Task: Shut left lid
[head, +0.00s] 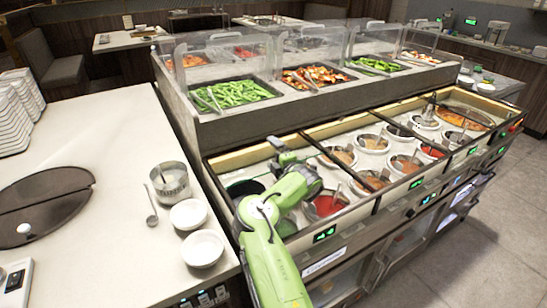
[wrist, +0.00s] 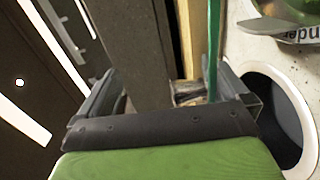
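The sauce-well counter (head: 400,205) has a left section that is uncovered, with its wells showing. A pale strip (head: 235,160) runs along that section's back edge. It looks like the raised left lid, but its outline is partly hidden by my arm. My gripper (head: 281,146) is at the back of this section, close to the strip's right end. In the wrist view my gripper (wrist: 170,95) has its fingers wide apart. A dark bar and a thin green edge lie between or just beyond them. I cannot tell whether either finger touches anything.
Glass-guarded food trays (head: 235,94) stand right behind the wells. A red sauce well (head: 325,206) lies beside my arm. On the left counter are white bowls (head: 202,248), a metal pot (head: 170,182), a ladle (head: 151,206) and a dark round cover (head: 45,205). The floor at right is clear.

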